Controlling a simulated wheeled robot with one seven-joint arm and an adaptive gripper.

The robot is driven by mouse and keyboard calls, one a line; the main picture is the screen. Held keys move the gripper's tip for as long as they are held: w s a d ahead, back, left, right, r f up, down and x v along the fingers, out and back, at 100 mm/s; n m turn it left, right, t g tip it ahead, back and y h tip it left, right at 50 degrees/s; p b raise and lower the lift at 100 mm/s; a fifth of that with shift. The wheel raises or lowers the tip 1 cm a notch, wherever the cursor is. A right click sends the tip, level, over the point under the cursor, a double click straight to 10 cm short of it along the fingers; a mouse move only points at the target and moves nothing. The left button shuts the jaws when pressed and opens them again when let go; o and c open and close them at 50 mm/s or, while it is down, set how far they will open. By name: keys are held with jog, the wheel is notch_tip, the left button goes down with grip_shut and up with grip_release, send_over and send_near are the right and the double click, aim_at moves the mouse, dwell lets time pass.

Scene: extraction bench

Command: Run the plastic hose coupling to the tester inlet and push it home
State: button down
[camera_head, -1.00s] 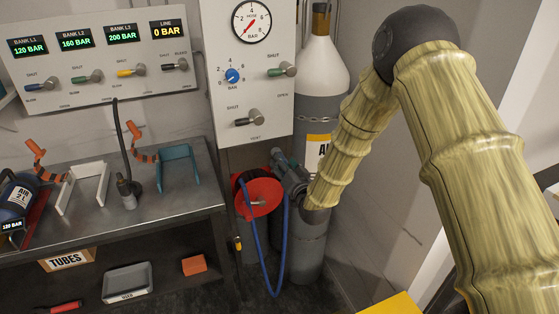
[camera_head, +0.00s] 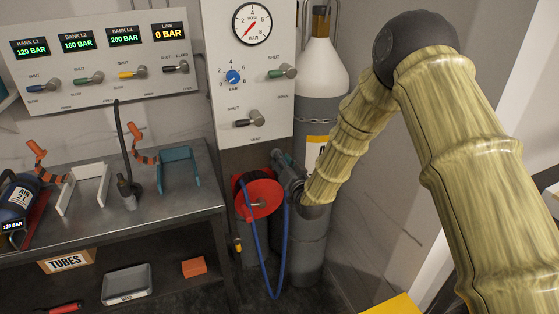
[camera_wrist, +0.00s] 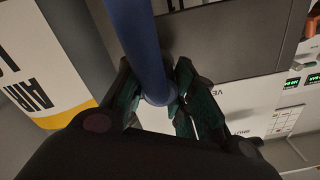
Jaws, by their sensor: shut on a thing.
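My gripper (camera_head: 280,160) is beside the red hose reel, under the gauge panel, partly hidden by my own wrist. In the wrist view my gripper (camera_wrist: 156,78) has its dark green fingers closed around the blue hose (camera_wrist: 142,40) at its end. The plastic coupling there is mostly hidden between the fingers, so its exact seat cannot be told. The blue hose (camera_head: 285,235) hangs in a long loop from the red reel (camera_head: 260,199). The tester inlet cannot be made out for certain in either view.
The gauge panel (camera_head: 229,104) is just above my gripper. A tall gas cylinder (camera_head: 318,68) stands close behind my wrist. The metal bench (camera_head: 172,208) at left holds a blue air bottle (camera_head: 17,200), white and teal cradles, and a black hose with a fitting (camera_head: 128,189).

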jog(key=shift+v, duration=2.8)
